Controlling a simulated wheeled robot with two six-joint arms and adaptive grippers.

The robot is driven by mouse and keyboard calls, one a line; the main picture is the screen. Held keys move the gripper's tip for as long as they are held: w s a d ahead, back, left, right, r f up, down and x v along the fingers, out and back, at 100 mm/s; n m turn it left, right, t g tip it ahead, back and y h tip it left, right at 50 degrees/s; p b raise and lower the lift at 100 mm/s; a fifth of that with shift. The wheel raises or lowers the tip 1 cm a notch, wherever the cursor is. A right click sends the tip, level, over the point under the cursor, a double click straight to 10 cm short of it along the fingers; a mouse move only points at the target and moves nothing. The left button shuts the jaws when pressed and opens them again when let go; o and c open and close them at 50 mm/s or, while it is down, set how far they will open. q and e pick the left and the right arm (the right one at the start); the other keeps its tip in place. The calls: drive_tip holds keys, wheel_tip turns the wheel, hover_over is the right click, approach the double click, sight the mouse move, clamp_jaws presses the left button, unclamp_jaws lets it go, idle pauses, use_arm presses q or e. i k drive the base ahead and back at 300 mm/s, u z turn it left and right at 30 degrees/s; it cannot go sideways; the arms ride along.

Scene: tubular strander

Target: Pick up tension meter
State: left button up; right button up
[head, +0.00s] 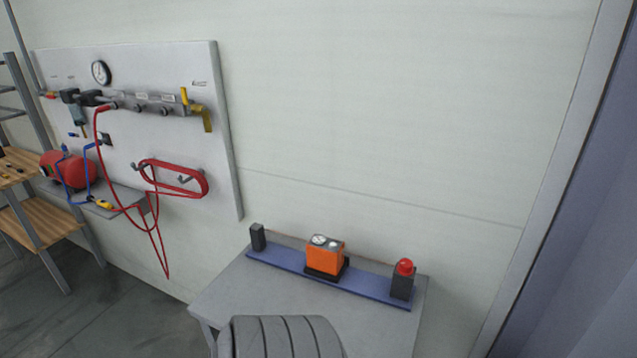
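An orange box-shaped device with round dials on its top, which looks like the tension meter (325,257), stands upright on a dark base. The base sits on a blue strip (285,268) along the back of a grey table (255,300). A small black block (258,237) stands at the strip's left end. A dark block with a red dome (403,283) stands at its right end. Neither of my grippers shows in the head view.
A grey ribbed shape covers part of the table's front; I cannot tell what it is. A wall panel (225,140) with a gauge, valves and red hoses is at left. A red tank (68,170) and wooden shelves (45,222) stand farther left. The table's left part is clear.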

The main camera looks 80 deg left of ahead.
sight(320, 256)
drive_tip(key=k, duration=0.45)
drive_tip(key=u, duration=0.85)
